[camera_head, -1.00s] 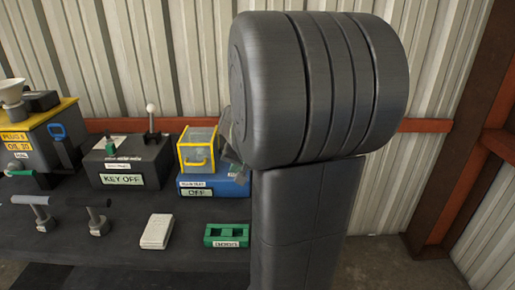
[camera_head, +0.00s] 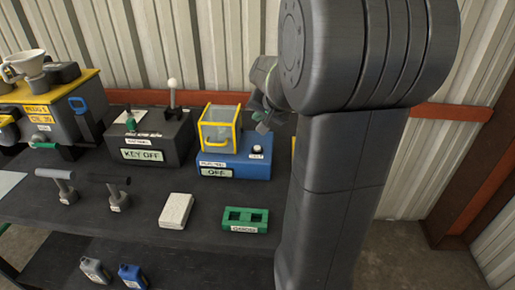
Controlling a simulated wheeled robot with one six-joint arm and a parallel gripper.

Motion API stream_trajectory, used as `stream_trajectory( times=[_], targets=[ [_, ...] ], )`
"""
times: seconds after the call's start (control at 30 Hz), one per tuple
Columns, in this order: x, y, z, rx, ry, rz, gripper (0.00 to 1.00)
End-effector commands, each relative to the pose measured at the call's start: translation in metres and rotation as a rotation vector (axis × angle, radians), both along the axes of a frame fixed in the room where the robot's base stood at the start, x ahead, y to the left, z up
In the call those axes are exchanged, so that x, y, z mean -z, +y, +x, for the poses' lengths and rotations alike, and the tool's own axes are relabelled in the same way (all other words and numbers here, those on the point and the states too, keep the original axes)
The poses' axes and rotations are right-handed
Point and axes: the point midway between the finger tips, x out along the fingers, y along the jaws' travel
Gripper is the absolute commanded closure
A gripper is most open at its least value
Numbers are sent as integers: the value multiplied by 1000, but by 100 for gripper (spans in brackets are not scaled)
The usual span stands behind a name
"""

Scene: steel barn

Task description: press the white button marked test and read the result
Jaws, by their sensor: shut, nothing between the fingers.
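A blue box (camera_head: 234,168) stands on the dark bench with a display (camera_head: 217,173) on its front that reads OFF. A small white button (camera_head: 257,149) sits on its top at the right, with a tiny label in front of it. A yellow-framed clear case (camera_head: 219,128) covers the left part of the box top. My gripper (camera_head: 263,126) is shut and empty, a little above and behind the button. It looks apart from it, though the exact gap is hard to judge. My arm hides part of the gripper and the area to the right.
A dark box (camera_head: 150,148) with a KEY OFF display and a white-knobbed lever stands left of the blue box. A green frame (camera_head: 245,220) and a pale block (camera_head: 176,211) lie in front. Two T-handled tools (camera_head: 118,194) stand further left. The bench front (camera_head: 150,235) is mostly clear.

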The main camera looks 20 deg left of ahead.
Motion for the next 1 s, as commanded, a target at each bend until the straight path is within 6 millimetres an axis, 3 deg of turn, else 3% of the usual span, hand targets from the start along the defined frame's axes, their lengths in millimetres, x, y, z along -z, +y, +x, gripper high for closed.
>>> stream_trajectory(
  times=[0.53, 0.7, 1.0],
  targets=[
    [73, 0, 0, 0, 0, 0, 100],
    [83, 0, 0, 0, 0, 0, 100],
    [82, 0, 0, 0, 0, 0, 100]
  ],
)
